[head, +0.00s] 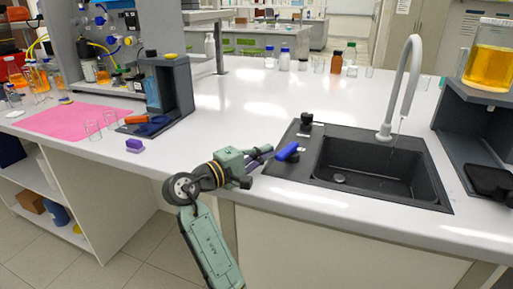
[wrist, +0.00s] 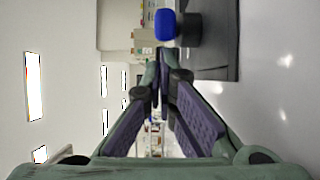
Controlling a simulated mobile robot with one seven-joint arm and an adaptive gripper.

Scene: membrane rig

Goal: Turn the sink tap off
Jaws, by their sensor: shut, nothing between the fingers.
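The grey-white gooseneck tap (head: 411,70) stands behind the black sink (head: 340,180). A faint thin line shows below its spout; I cannot tell clearly whether it is water. A blue lever (head: 288,151) sits on the sink's left rim, and a black knob (head: 306,118) stands behind it. My gripper (head: 268,152) is shut and empty, just left of the blue lever; I cannot tell whether they touch. In the wrist view the blue lever's end (wrist: 165,24) and its black base (wrist: 188,29) are beyond the closed fingertips (wrist: 157,72).
Several bottles (head: 336,62) and glasses stand at the back of the white bench (head: 240,95). A dark stand with a jar of orange liquid (head: 490,55) is right of the sink. A purple block (head: 134,145) and a pink mat (head: 65,121) lie on the left.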

